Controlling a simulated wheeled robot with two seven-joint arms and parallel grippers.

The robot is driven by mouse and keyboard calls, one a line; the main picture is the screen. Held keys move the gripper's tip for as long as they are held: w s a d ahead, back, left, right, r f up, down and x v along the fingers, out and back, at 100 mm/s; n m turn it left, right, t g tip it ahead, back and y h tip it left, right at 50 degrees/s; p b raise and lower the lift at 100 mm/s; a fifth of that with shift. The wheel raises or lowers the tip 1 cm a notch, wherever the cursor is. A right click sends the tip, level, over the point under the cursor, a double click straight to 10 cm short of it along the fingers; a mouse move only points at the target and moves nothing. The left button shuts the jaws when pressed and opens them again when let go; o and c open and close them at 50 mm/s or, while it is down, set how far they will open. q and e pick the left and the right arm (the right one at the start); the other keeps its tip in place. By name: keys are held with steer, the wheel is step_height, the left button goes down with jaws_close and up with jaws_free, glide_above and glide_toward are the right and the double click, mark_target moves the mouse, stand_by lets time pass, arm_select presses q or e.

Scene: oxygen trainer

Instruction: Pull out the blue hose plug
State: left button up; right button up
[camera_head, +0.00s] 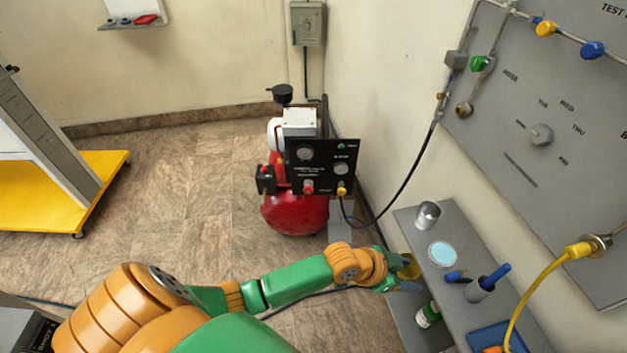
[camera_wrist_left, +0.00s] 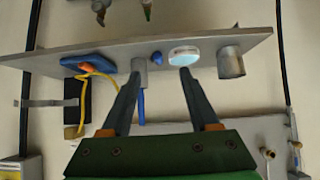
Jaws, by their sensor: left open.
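A short blue plug-like piece (camera_head: 455,276) lies on the grey wall shelf. A longer blue piece (camera_head: 492,279) stands tilted in a small grey cup (camera_head: 478,292) beside it. I cannot tell which, if either, is the blue hose plug. My left gripper (camera_head: 410,279) is at the shelf's front edge, partly hidden by its own wrist. In the left wrist view its two fingers (camera_wrist_left: 161,72) are apart with nothing held. The short blue piece (camera_wrist_left: 157,57) shows between the fingertips, beyond them. The cup (camera_wrist_left: 139,68) is behind the left finger's tip. My right gripper is out of view.
The shelf (camera_head: 408,219) also bears a metal can (camera_head: 428,214), a pale blue-topped round container (camera_head: 442,254) and a blue tray (camera_head: 483,333). A green bottle (camera_head: 428,315) sits below. A red compressor (camera_head: 293,214) stands behind.

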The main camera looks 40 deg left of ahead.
arm_select(q)
steer(key=s+a+f+t+y+b, duration=0.2)
steer(key=a+f+t+y+b, duration=0.2)
steer(key=a, duration=0.5)
steer(key=s+a+r+m+t+y+b, duration=0.4)
steer(key=a+r+m+t, duration=0.1)
steer(key=shift+s+a+r, duration=0.15)
steer(key=shift+s+a, duration=0.05)
steer(key=shift+a, duration=0.1)
